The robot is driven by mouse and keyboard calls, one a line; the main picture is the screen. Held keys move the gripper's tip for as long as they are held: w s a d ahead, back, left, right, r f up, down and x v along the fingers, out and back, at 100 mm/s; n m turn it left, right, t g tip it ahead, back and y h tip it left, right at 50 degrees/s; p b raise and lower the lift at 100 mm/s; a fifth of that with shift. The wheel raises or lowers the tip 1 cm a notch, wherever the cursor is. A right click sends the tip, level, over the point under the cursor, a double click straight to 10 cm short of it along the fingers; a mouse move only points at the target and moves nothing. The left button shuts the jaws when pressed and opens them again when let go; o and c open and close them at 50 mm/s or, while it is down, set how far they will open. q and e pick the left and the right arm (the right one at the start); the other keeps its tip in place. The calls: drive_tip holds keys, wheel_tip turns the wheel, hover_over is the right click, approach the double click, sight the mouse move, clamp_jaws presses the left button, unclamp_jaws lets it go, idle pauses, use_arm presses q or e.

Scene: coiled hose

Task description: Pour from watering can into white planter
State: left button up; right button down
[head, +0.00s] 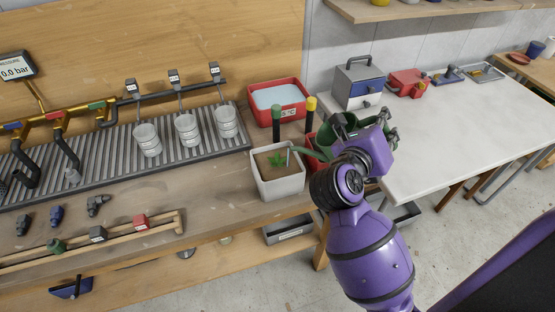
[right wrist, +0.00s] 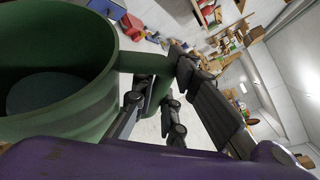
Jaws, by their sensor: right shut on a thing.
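The white planter (head: 278,183) stands at the right end of the wooden bench, with brown soil and a small green plant in it. The green watering can (head: 341,128) is just right of the planter, partly hidden by my right arm. Its green spout reaches left toward the planter's rim; I cannot tell whether anything flows from it. My right gripper (head: 386,130) is shut on the can's handle. In the right wrist view the can (right wrist: 88,118) fills the left side, with a dark bluish surface inside, and the gripper fingers (right wrist: 168,95) close around its handle. My left gripper is not in view.
A red basin (head: 258,111) of pale liquid stands behind the planter. A red pot (head: 310,146) is partly hidden beside the can. Clear cups (head: 187,130) stand on the ribbed tray at left. The white table (head: 450,140) at right is largely clear in front.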

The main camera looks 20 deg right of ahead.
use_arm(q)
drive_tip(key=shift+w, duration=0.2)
use_arm(e)
drive_tip(key=shift+w+a+r, duration=0.1)
drive_tip(key=shift+a+r, duration=0.05)
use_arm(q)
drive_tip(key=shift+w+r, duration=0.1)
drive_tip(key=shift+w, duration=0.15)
use_arm(e)
drive_tip(key=shift+w+a+r, duration=0.1)
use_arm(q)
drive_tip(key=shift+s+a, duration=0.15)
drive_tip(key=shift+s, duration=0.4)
use_arm(e)
drive_tip(key=shift+a+r, duration=0.1)
drive_tip(key=shift+a, duration=0.1)
